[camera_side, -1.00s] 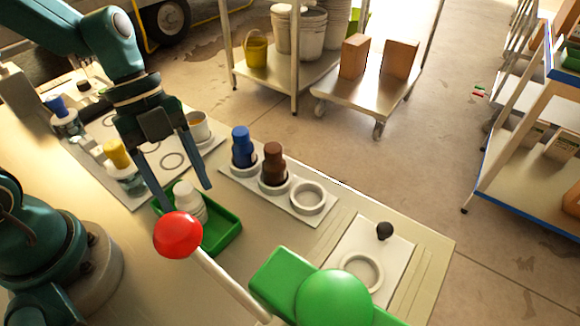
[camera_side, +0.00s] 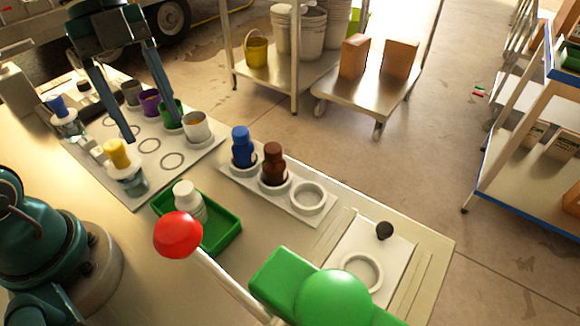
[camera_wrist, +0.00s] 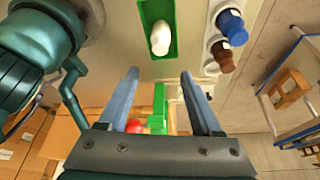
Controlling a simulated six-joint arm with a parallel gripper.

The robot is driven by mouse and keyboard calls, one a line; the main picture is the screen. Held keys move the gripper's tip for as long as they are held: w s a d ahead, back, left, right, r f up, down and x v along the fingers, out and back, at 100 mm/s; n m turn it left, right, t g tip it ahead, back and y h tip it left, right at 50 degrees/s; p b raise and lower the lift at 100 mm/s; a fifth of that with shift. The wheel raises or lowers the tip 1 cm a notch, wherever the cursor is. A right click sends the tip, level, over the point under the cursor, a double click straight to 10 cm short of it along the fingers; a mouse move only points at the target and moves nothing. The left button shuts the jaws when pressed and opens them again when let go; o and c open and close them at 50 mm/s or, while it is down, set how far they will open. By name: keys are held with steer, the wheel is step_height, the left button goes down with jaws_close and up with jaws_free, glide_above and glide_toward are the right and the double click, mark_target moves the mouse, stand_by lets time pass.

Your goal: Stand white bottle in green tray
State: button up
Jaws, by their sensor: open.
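The white bottle (camera_side: 187,200) stands upright in the green tray (camera_side: 226,236), towards its far left end, partly behind a red ball-shaped knob. The wrist view also shows the white bottle (camera_wrist: 160,38) inside the green tray (camera_wrist: 158,10). My gripper (camera_side: 152,118) is open and empty. It is raised well above the table, up and left of the tray, and apart from the bottle. Its two spread fingers also show in the wrist view (camera_wrist: 160,85).
A white rack (camera_side: 283,200) holds a blue bottle (camera_side: 242,148), a brown bottle (camera_side: 273,165) and an empty ring. A board (camera_side: 150,175) carries several cups and a yellow-capped bottle (camera_side: 122,165). The red knob (camera_side: 178,234) and a green lever (camera_side: 320,296) stand in front.

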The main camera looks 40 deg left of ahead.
steer(key=s+n+t+y, duration=0.1)
steer(key=n+t, duration=0.1)
steer(key=n, duration=0.5)
steer(key=s+f+n+t+y, duration=0.1)
steer(key=n+t, duration=0.1)
steer(key=n, duration=0.4)
steer(key=s+n+t+y, duration=0.1)
steer(key=n+t+y, duration=0.1)
steer(key=n, duration=0.5)
steer(key=shift+s+d+f+n+t, duration=0.2)
steer(key=shift+s+d+n+t, duration=0.1)
steer(key=shift+s, duration=0.05)
